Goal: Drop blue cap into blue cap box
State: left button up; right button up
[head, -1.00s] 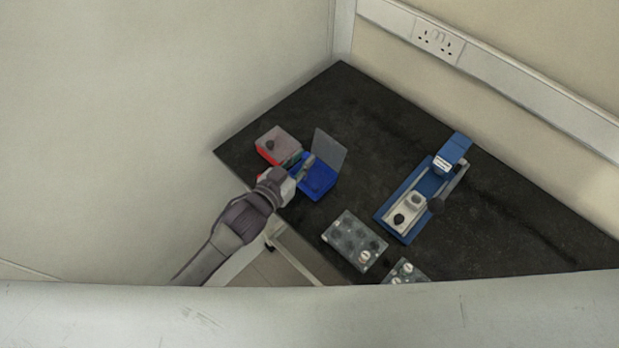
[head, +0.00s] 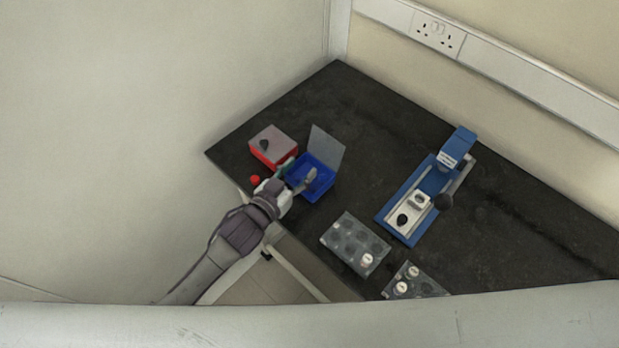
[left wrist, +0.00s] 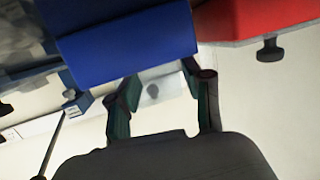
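The blue cap box (head: 326,192) stands at the left end of the dark bench with its grey lid (head: 328,146) raised. It also shows close up in the left wrist view (left wrist: 125,45). My left gripper (head: 298,177) is at the box's near left side, with one fingertip over the box opening. In the left wrist view its fingers (left wrist: 163,100) are apart, with no cap seen between them. I cannot make out a blue cap; the inside of the box is too small and partly covered to tell. My right gripper is not in view.
A red box (head: 270,155) with a grey lid and dark knob stands close left of the gripper. A small red thing (head: 254,179) lies near the bench edge. A blue press-like device (head: 410,215) and vial racks (head: 352,240) stand to the right. The back bench is clear.

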pick_arm(q)
jog(key=v, duration=1.2)
dwell(0.4)
